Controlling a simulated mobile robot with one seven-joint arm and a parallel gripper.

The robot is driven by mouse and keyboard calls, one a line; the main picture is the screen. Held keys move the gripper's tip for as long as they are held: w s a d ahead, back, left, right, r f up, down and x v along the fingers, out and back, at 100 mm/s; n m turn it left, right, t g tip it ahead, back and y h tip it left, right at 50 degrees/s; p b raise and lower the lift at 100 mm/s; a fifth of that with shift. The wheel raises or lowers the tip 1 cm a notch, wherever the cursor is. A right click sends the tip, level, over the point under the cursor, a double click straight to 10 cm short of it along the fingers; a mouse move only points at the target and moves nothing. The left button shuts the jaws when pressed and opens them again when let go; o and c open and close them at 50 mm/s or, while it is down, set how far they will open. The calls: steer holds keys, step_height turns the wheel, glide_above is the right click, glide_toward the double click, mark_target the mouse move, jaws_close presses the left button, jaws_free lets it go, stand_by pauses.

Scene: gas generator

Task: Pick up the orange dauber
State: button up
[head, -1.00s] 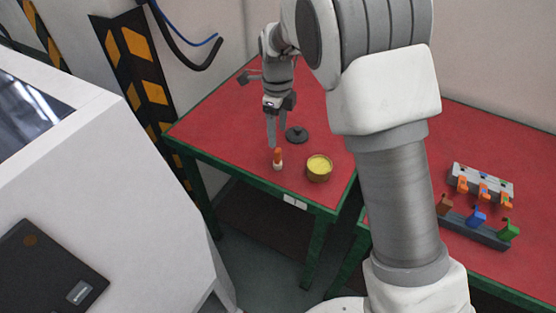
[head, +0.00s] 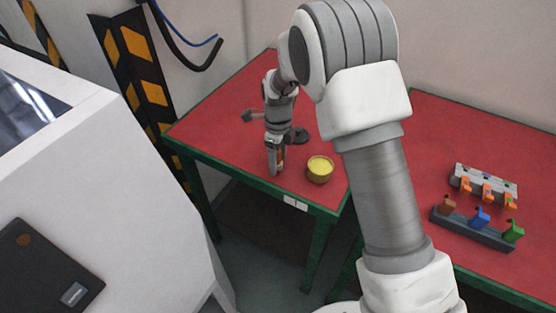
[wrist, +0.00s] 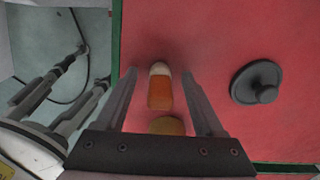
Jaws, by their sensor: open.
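The orange dauber (wrist: 160,92) stands on the red table, with an orange body and a whitish end. In the wrist view it lies between the two fingers of my gripper (wrist: 158,85), with a visible gap on each side. My gripper is open. In the head view my gripper (head: 276,168) is down at the dauber (head: 282,156), and its fingers hide most of it. I cannot tell how close the fingertips are to the table.
A round tin with yellow contents (head: 320,168) stands just right of my gripper. A dark round lid with a knob (wrist: 257,82) lies nearby. The red table's green front edge (head: 245,178) is close. Holders with coloured pieces (head: 475,224) stand on the right table.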

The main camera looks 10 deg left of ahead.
mark_target(281, 162)
steer(key=shift+c, duration=0.2)
jaws_close()
steer(key=shift+r, duration=0.1)
steer(key=shift+r, duration=0.5)
steer(key=r, duration=0.2)
steer(key=d+r, duration=0.1)
steer(key=shift+r+p, duration=0.35)
steer(key=d+r, duration=0.6)
steer(key=d, duration=0.4)
steer(key=shift+d+p, duration=0.3)
steer(key=shift+d, duration=0.05)
